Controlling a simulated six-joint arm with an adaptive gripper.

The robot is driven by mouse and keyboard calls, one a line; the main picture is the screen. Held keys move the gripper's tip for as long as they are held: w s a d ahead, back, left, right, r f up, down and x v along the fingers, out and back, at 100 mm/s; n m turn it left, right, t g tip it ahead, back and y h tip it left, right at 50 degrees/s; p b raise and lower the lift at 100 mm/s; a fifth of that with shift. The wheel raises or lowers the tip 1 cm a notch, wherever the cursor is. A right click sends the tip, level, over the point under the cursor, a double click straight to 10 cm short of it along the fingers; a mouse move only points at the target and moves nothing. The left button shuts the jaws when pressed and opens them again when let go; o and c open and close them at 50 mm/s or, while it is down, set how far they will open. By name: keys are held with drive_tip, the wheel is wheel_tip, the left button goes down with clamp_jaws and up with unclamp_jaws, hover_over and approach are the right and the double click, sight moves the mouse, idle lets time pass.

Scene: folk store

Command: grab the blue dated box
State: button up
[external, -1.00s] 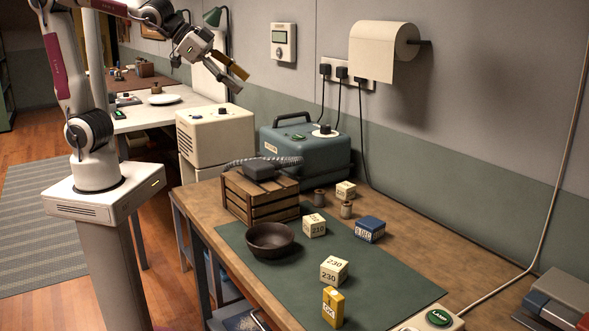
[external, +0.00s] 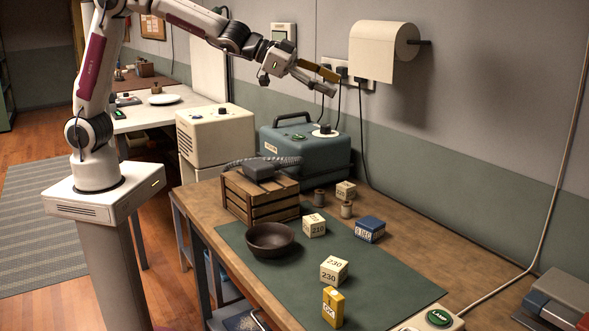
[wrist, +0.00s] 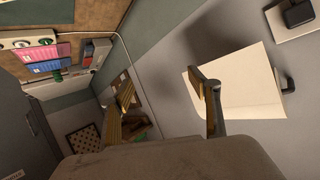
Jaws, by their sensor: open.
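The blue dated box (external: 370,229) sits on the workbench at the right edge of the green mat. It has a white label with dark lettering on its front side, too small to read surely. My gripper (external: 325,81) is open and empty, high above the bench near the wall, up and to the left of the box. In the wrist view my gripper (wrist: 168,100) has its two fingers wide apart, with nothing between them. I cannot make out the blue dated box in the wrist view.
White number blocks (external: 314,225), (external: 334,270), a yellow box (external: 333,307) and a dark bowl (external: 270,239) stand on the green mat (external: 390,285). A wooden crate (external: 260,195) and teal machine (external: 305,150) stand behind. A paper roll (external: 372,52) juts from the wall.

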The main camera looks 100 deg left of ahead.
drive_tip(key=w+d+f+m+h, duration=0.1)
drive_tip(key=w+f+h, duration=0.1)
drive_tip(key=w+f, duration=0.45)
drive_tip(key=m+g+h, duration=0.2)
drive_tip(key=m+h, duration=0.2)
drive_tip(key=h, duration=0.3)
hover_over(369, 221)
drive_tip(key=f, duration=2)
drive_tip(key=shift+a, duration=0.25)
drive_tip(key=shift+d+f, duration=0.15)
drive_tip(key=shift+f, duration=0.25)
drive_tip(key=shift+f, duration=1.7)
